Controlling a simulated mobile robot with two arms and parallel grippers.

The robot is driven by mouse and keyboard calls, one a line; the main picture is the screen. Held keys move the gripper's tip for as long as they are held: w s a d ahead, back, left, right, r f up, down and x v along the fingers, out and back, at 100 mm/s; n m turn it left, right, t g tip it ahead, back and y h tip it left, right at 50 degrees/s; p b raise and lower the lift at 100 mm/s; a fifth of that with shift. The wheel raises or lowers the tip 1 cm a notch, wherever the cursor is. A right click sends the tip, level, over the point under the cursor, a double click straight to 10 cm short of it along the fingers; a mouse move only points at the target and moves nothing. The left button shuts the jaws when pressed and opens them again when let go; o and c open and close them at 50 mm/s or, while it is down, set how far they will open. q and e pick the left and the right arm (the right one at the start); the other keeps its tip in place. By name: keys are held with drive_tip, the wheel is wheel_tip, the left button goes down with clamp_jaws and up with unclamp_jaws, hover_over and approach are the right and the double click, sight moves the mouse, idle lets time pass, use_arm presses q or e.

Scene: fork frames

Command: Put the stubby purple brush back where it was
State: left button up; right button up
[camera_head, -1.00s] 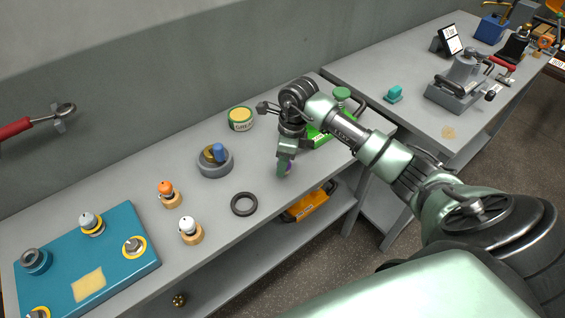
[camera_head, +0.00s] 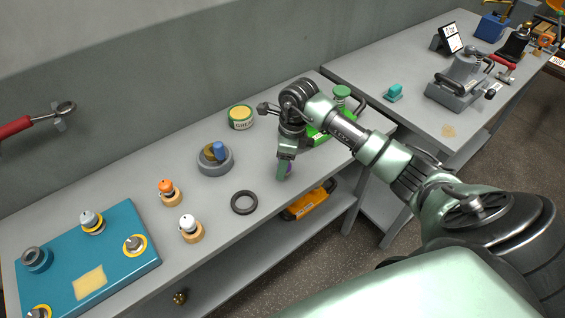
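My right gripper (camera_head: 284,170) points down over the front part of the near bench, right of the black ring. A small purple piece, which I take for the stubby purple brush (camera_head: 289,168), shows at its fingertips. The fingers and wrist hide most of it, and the gripper appears shut on it. I cannot tell whether it touches the bench. An orange-topped piece (camera_head: 167,190) and a white-topped piece (camera_head: 190,228), both on tan round bases, stand to the left on the bench. My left gripper is not in view.
A black ring (camera_head: 235,207) lies left of the gripper. A grey round holder (camera_head: 203,168) with a blue piece and a grease tin (camera_head: 241,124) stand behind. A green item (camera_head: 317,136) is close behind the wrist. A teal board (camera_head: 128,219) fills the left end.

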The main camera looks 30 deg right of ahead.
drive_tip(key=r+b, duration=0.1)
drive_tip(key=r, duration=0.2)
drive_tip(key=d+r, duration=0.1)
drive_tip(key=r, duration=0.3)
drive_tip(key=s+r+b, duration=0.1)
drive_tip(key=r, duration=0.3)
drive_tip(key=shift+s+d+r+b, duration=0.1)
drive_tip(key=shift+d+r+b, duration=0.05)
drive_tip(key=shift+d+b, duration=0.15)
drive_tip(key=shift+a, duration=0.15)
